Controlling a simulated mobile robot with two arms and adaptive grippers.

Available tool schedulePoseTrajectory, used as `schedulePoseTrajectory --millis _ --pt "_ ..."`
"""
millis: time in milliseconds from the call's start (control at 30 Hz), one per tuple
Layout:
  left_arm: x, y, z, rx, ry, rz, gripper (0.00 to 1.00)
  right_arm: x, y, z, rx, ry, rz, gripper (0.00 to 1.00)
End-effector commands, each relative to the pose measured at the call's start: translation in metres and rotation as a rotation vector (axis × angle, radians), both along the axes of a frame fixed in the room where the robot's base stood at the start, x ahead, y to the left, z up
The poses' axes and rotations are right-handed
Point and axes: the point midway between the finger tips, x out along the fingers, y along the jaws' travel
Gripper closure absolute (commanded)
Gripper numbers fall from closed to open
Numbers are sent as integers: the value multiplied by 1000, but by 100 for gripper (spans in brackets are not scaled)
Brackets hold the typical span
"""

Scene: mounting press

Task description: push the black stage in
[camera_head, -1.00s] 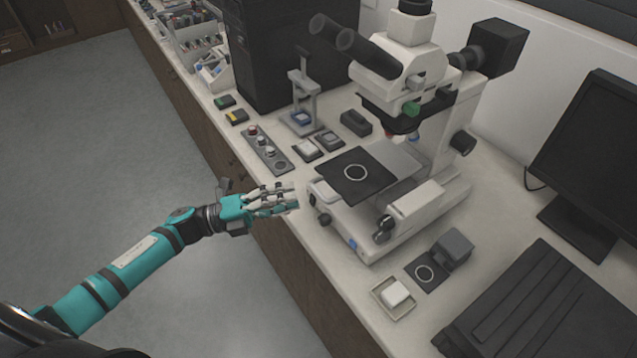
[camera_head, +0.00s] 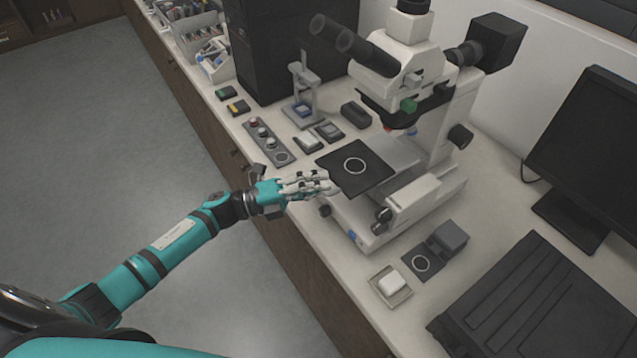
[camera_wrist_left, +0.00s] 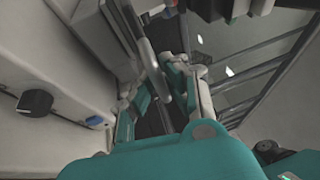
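The black stage (camera_head: 357,170) is a flat dark plate with a white ring on it. It sits on the white microscope (camera_head: 425,125), under the objectives, and its near-left edge sticks out toward the bench front. My left gripper (camera_head: 328,184) is at the near-left edge of the stage, over the bench front. Its fingertips are very close to that edge; I cannot tell whether they touch it. In the left wrist view its fingers (camera_wrist_left: 163,105) show beside a white body with a black knob (camera_wrist_left: 35,103). Whether the fingers are fully closed is unclear. My right gripper is out of view.
A small white dish (camera_head: 390,285) and a dark block (camera_head: 446,238) lie on the bench to the right. A button strip (camera_head: 267,142) and small boxes lie to the left. A monitor (camera_head: 590,150) stands at the right. The floor on the left is clear.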

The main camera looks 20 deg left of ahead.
Motion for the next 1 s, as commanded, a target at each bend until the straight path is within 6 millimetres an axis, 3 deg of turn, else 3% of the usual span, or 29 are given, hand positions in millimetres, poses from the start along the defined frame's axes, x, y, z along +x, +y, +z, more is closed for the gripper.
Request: schedulePoseTrajectory --millis 567,800,1000 --pt "3 -2 -3 3 -1 0 100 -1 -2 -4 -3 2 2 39" --pt "44 -33 -7 2 -5 0 100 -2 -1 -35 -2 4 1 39" --pt "65 -50 -4 5 0 3 100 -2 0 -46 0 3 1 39"
